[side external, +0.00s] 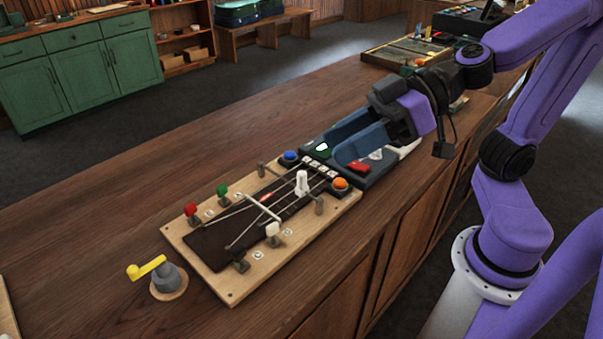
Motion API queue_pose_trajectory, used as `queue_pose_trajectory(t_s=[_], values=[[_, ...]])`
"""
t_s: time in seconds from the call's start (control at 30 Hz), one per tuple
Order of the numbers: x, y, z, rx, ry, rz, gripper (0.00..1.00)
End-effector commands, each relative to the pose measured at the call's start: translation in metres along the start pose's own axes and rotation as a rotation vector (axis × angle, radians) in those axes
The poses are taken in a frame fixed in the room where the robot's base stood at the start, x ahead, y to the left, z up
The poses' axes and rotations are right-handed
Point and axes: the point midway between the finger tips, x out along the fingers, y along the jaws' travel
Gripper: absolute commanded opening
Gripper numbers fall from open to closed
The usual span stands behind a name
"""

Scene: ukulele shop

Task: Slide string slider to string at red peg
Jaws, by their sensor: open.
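A light wooden board (274,272) with a dark fretboard panel and several strings lies on the counter. A red peg (190,209) is at its left edge, with a green peg (222,190) beyond it. A white upright piece (301,183), which looks like the string slider, stands over the strings toward the right end. Which string it sits on is too small to tell. My gripper (338,144) is open, its dark blue fingers pointing left and down beyond the board's far right end. It is apart from the white piece, with nothing visibly held.
A white peg (272,229), a blue button (290,156), an orange button (340,184) and a pale raised bar (262,209) stand on the board. A dark tray (372,178) lies under my gripper. A yellow-handled crank (147,267) stands left.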

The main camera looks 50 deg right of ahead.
Motion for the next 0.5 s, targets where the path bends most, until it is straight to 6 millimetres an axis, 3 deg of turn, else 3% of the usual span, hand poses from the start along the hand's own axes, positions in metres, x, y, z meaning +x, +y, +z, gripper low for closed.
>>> queue_pose_trajectory(t_s=[0.13, 0.3, 0.5], values=[[-0.011, 0.035, -0.003, 0.045, 0.015, 0.174, 0.45], [-0.028, 0.067, 0.015, 0.092, -0.072, 0.346, 0.45], [-0.045, 0.082, 0.043, 0.128, -0.208, 0.44, 0.45]])
